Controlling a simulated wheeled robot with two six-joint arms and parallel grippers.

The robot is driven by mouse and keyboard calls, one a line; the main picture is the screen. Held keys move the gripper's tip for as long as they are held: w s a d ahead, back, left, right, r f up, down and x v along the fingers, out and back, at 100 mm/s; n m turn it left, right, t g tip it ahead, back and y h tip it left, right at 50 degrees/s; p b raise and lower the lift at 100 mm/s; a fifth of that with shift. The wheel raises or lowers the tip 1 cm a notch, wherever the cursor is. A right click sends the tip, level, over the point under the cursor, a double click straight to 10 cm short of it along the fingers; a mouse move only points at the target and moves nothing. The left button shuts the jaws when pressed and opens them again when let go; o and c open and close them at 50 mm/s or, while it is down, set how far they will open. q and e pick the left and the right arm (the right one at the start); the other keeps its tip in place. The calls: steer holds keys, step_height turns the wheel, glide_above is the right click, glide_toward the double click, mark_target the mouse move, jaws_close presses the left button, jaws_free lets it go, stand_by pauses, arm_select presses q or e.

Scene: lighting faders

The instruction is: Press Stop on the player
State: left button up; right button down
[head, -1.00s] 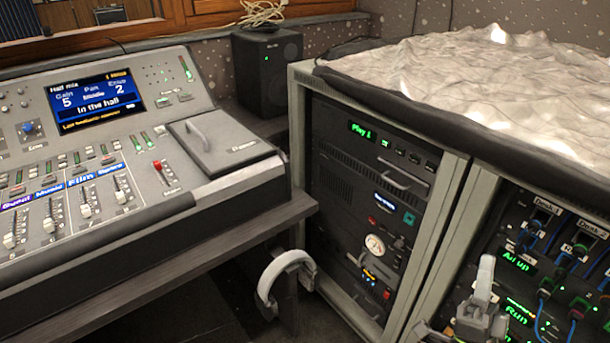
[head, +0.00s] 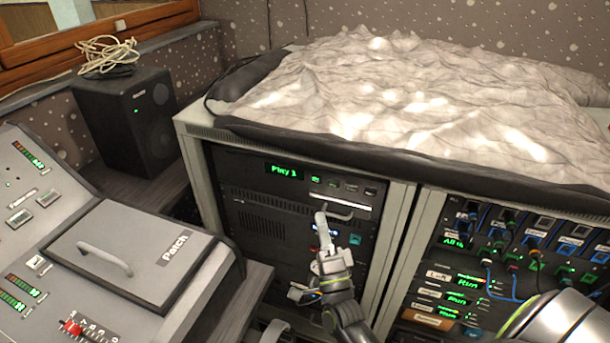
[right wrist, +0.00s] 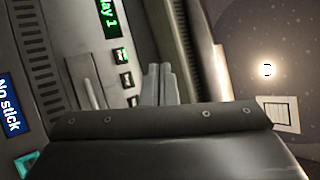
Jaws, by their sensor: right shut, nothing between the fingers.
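The player (head: 285,170) is the top unit of the left rack bay, with a green display reading "Play 1" (head: 284,170). A row of small buttons (head: 333,183) runs right of the display; their labels are too small to read. The display (right wrist: 107,18) and several buttons (right wrist: 127,79) also show in the right wrist view. My right gripper (head: 322,215) is shut and empty, in front of the rack just below the button row. Its fingers (right wrist: 160,82) show beside the buttons in the right wrist view; I cannot tell whether they touch the panel. My left gripper is not in view.
A bar handle (head: 335,212) sticks out below the buttons, close to my fingers. The mixing desk (head: 150,255) stands at left, a speaker (head: 125,120) behind it. A crumpled sheet (head: 420,90) covers the rack top. A patch bay with cables (head: 500,250) is at right.

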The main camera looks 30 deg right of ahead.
mark_target(333, 184)
steer(key=shift+w+a, duration=0.2)
steer(key=shift+w, duration=0.05)
steer(key=shift+s+d, duration=0.1)
steer(key=shift+w+d, duration=1.45)
steer(key=shift+d, duration=0.2)
steer(key=shift+w+d, duration=1.45)
steer(key=shift+d, duration=0.2)
